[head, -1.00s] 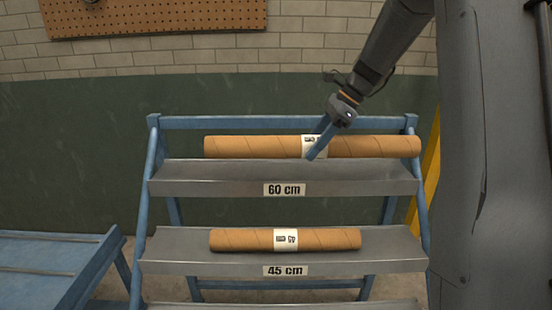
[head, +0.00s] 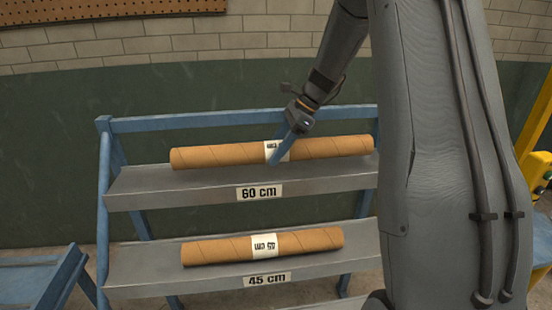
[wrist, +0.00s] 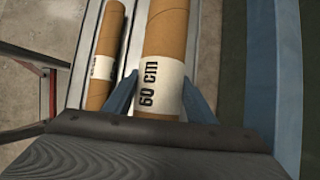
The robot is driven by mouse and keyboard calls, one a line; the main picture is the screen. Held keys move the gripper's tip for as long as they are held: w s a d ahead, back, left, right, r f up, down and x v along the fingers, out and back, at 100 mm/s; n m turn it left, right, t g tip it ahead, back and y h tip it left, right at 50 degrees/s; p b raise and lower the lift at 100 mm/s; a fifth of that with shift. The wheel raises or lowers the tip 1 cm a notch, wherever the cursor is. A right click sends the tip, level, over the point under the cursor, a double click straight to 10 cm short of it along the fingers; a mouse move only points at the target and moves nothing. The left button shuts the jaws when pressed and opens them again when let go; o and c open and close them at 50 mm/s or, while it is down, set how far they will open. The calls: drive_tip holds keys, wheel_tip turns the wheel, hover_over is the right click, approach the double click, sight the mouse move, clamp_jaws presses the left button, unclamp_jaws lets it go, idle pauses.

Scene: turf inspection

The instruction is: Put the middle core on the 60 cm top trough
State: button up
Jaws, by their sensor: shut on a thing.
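A long brown cardboard core (head: 215,155) with a white 60 cm label lies lengthwise along the grey top trough (head: 150,190), marked 60 cm. Whether it rests in the trough or hangs just above it, I cannot tell. My gripper (head: 279,152) is shut on the core at its label. In the wrist view, my blue fingers (wrist: 160,97) stand on both sides of the labelled core (wrist: 163,30). The trough's right end is hidden behind my arm in the head view.
A shorter core (head: 215,250) labelled 45 cm lies on the lower trough (head: 140,270), marked 45 cm. A blue rack frame (head: 230,120) rises behind the top trough. A blue stand (head: 40,275) is at lower left and a yellow frame (head: 537,120) at far right.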

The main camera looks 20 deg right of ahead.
sight(298, 141)
drive_tip(key=shift+f+p, duration=0.35)
drive_tip(key=shift+f, duration=1.25)
drive_tip(key=shift+f, duration=0.1)
drive_tip(key=o, duration=1.6)
drive_tip(key=shift+c, duration=0.2)
drive_tip(key=b+v, duration=0.3)
drive_tip(key=v, duration=0.9)
drive_tip(key=shift+s+d, duration=0.1)
